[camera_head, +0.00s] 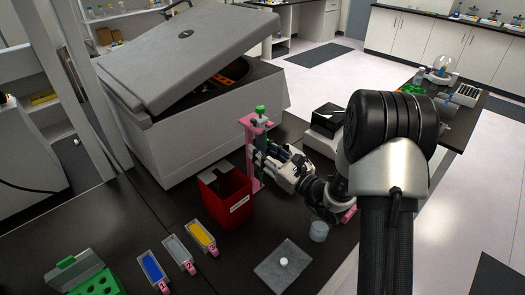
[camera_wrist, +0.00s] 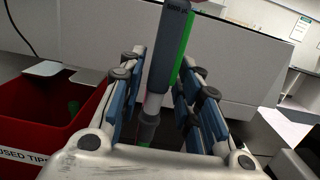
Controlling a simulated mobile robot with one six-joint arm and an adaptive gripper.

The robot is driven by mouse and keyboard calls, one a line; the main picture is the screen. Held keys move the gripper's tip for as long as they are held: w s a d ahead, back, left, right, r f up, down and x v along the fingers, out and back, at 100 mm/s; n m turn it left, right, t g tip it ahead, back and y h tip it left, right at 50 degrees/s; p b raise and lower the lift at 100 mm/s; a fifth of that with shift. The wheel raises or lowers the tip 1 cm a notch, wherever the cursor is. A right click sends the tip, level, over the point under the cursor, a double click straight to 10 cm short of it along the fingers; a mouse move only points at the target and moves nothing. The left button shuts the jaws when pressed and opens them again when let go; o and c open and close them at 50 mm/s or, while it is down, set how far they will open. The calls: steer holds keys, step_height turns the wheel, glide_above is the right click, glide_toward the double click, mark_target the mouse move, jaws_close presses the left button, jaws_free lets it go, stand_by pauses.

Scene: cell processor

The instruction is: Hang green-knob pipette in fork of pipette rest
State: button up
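The pink pipette rest (camera_head: 251,169) stands on the dark bench beside the red bin. The green-knob pipette (camera_head: 260,112) is upright at the rest, its knob above the pink top. I cannot tell whether it is seated in the fork. In the wrist view its grey body with a green strip (camera_wrist: 167,62) runs between the fingers. My gripper (camera_head: 268,160) reaches in from the right at mid-height of the rest. The pipette's lower end is mostly hidden.
A red used-tips bin (camera_head: 228,203) is just left of the rest and shows in the wrist view (camera_wrist: 40,110). A large open-lidded centrifuge (camera_head: 190,120) stands behind. Coloured tip boxes (camera_head: 201,237), a grey plate (camera_head: 283,268) and a small cup (camera_head: 319,231) are in front.

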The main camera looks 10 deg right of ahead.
steer(key=shift+o, duration=1.1)
steer(key=v, duration=1.2)
steer(key=shift+r, duration=0.2)
